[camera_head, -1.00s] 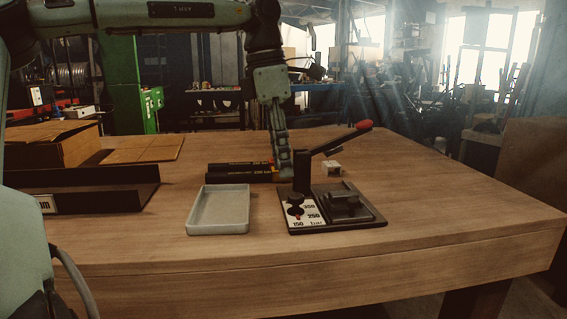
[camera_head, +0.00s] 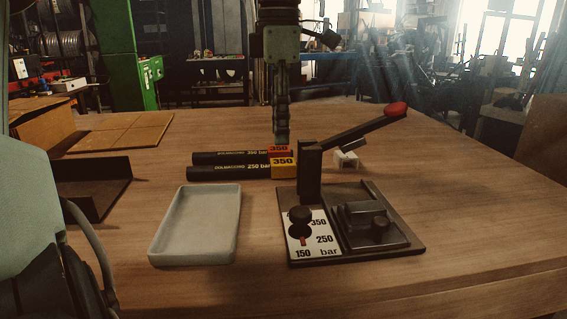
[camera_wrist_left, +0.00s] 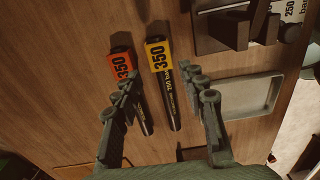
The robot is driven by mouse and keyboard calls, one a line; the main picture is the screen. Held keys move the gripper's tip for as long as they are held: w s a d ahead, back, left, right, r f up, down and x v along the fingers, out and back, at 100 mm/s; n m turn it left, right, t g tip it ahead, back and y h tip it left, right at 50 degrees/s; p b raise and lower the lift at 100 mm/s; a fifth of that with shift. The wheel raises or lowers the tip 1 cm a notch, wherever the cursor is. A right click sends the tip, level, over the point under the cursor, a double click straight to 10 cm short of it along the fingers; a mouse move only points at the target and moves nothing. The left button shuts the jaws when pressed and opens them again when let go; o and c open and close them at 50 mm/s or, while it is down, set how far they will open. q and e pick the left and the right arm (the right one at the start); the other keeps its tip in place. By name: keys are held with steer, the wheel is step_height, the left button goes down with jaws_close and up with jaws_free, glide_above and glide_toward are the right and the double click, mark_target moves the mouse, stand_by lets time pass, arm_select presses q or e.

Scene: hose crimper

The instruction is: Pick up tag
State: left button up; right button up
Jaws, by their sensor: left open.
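Two black hoses lie side by side on the table. The far one (camera_head: 228,156), printed 350 bar, bears an orange tag (camera_head: 280,150) reading 350. The near one (camera_head: 228,172), printed 250 bar, bears a yellow tag (camera_head: 284,168), also reading 350. In the left wrist view the yellow tag (camera_wrist_left: 159,55) lies ahead, between the lines of the fingers, and the orange tag (camera_wrist_left: 121,65) is to its left. My left gripper (camera_head: 281,140) points down, open and empty, above the tag ends of the hoses. My right gripper is out of view.
The crimper (camera_head: 408,252), with a red-knobbed lever (camera_head: 365,128) and a pressure dial, stands right of a grey tray (camera_head: 154,250). A small white block (camera_head: 346,159) sits behind it. A dark angled holder (camera_head: 105,185) and cardboard (camera_head: 120,135) lie left. The right tabletop is clear.

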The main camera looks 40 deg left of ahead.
mark_target(283, 162)
arm_select(q)
step_height(283, 162, down, 5)
steer(key=shift+w+d+r+p, duration=0.1)
steer(key=shift+w+d+p, duration=0.05)
steer(key=shift+p, duration=0.15)
steer(key=shift+f, duration=0.6)
steer(key=c, duration=0.5)
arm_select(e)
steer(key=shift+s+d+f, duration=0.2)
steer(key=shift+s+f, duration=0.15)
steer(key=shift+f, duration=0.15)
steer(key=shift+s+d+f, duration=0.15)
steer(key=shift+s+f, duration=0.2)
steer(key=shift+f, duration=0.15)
